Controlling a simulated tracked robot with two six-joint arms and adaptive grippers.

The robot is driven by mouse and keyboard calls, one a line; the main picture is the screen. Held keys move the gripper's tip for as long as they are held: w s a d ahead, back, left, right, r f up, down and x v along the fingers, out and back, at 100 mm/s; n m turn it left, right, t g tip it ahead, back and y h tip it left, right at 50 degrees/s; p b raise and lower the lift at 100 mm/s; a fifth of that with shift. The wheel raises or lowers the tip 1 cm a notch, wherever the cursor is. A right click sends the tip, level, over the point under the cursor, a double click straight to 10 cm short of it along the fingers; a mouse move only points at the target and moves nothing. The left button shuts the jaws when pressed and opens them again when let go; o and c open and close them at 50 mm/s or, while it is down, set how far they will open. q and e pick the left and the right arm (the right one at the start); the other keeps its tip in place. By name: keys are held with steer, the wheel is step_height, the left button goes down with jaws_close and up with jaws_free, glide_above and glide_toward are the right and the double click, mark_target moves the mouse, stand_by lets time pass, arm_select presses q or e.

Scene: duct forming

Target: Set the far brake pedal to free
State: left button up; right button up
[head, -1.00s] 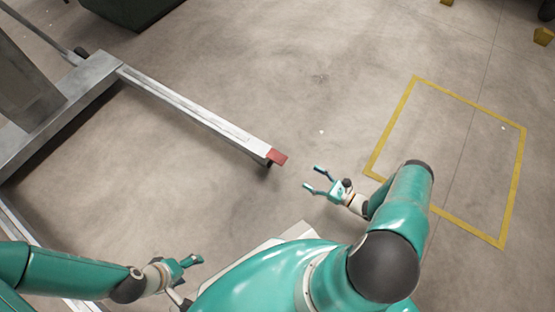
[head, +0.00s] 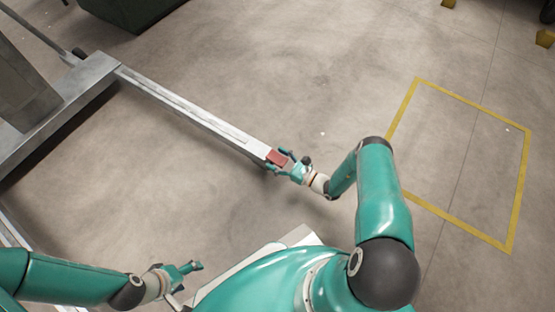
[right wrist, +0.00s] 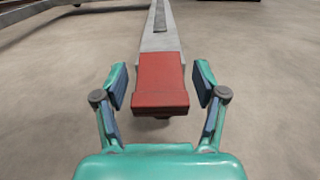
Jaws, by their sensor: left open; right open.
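The red brake pedal (head: 277,157) sits at the end of a long grey metal leg (head: 200,115) of the frame. In the right wrist view the pedal (right wrist: 160,82) lies between the two fingers, with a gap on each side. My right gripper (head: 284,161) is open around the pedal; it also shows in the right wrist view (right wrist: 161,88). My left gripper (head: 196,266) is open and empty at the lower left, well away from the pedal. The underside of the pedal is mostly hidden.
The frame's crossbeam (head: 60,110) and post stand at the left. A yellow floor rectangle (head: 460,102) is marked at the right. A dark green object (head: 130,12) stands at the top left. The floor around the pedal is clear.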

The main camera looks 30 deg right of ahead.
jaws_close()
stand_by(0.4)
steer(key=shift+d, duration=0.15)
